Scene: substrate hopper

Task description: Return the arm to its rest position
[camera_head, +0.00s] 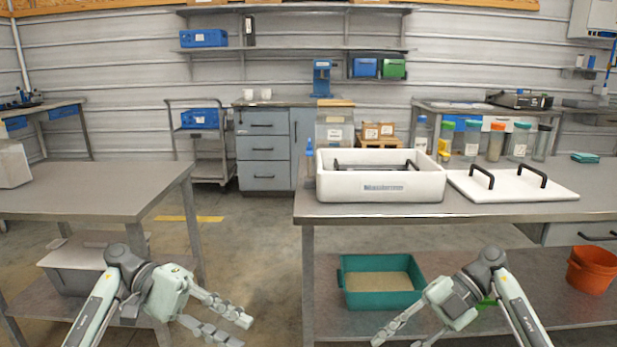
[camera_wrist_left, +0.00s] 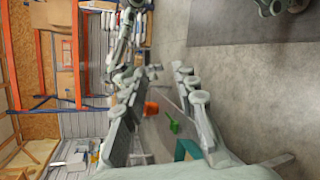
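My left gripper (camera_head: 242,331) hangs low in front of the gap between the two tables, its fingers spread apart with nothing between them. The left wrist view also shows both of its fingers (camera_wrist_left: 168,72) apart and empty. My right gripper (camera_head: 398,341) is low in front of the right table's lower shelf, at the bottom edge of the head view. Its fingers look spread and hold nothing visible, though one is partly cut off by the frame. Neither gripper touches anything that I can see.
On the right table (camera_head: 470,211) stand a white hopper tub (camera_head: 380,188) and its lid (camera_head: 515,186) with black handles. A grey table (camera_head: 90,190) stands left.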

